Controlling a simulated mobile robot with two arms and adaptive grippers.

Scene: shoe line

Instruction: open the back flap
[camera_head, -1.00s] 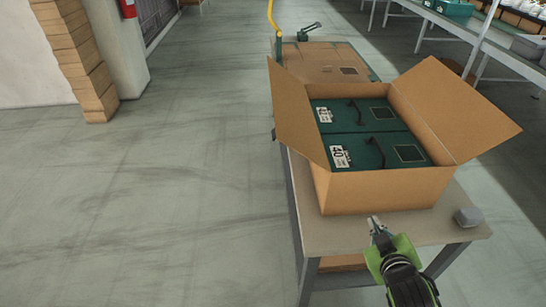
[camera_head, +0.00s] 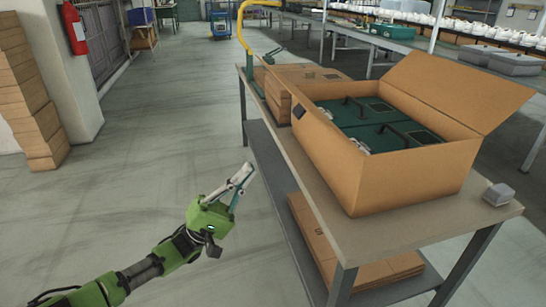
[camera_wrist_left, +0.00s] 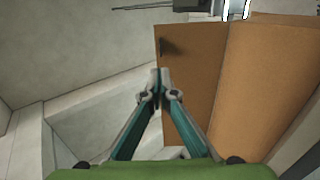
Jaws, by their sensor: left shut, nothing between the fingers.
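An open cardboard box (camera_head: 412,180) stands on a workbench. Two dark green shoe boxes (camera_head: 362,122) with black handles lie inside it. One large flap (camera_head: 460,92) stands raised and leans outward on the right. A tan panel (camera_head: 325,145) faces me on the left; I cannot tell whether it is a hanging flap or the side wall. My left gripper (camera_head: 247,174) is shut and empty, left of the bench and apart from the box. In the left wrist view its closed fingertips (camera_wrist_left: 158,78) appear in front of brown cardboard (camera_wrist_left: 192,75). My right gripper is not in view.
The workbench (camera_head: 385,236) has a lower shelf with flat cardboard (camera_head: 322,240). Cardboard (camera_head: 300,75) is stacked behind the box. A small grey object (camera_head: 498,194) lies at the bench's right corner.

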